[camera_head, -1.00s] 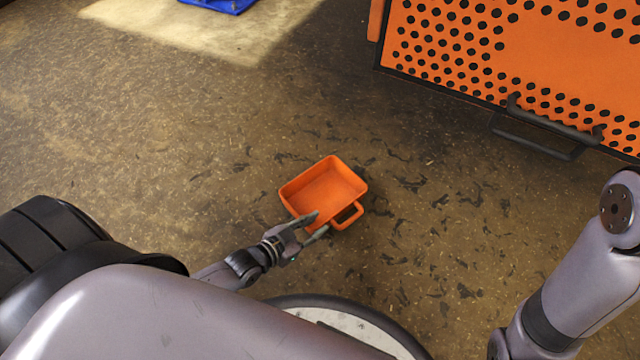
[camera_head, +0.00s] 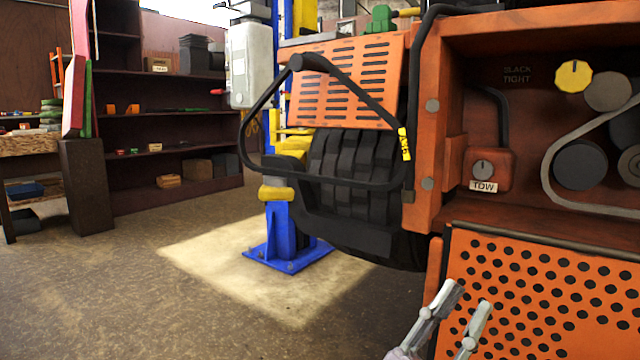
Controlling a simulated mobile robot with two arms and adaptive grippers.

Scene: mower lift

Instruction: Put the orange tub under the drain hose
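The orange tub is out of view. A black hose (camera_head: 413,100) with a yellow tag (camera_head: 404,144) hangs down the left side of the orange machine; I cannot tell for sure whether it is the drain hose. Its lower end is beside the machine's left edge, above the perforated orange panel.
The orange machine (camera_head: 428,216) fills the right side, with a black tyre (camera_head: 352,180) and a bent black bar beside it. A blue lift post base (camera_head: 285,255) stands on the floor. Shelves (camera_head: 195,125) stand at the back left. The left foreground floor is clear.

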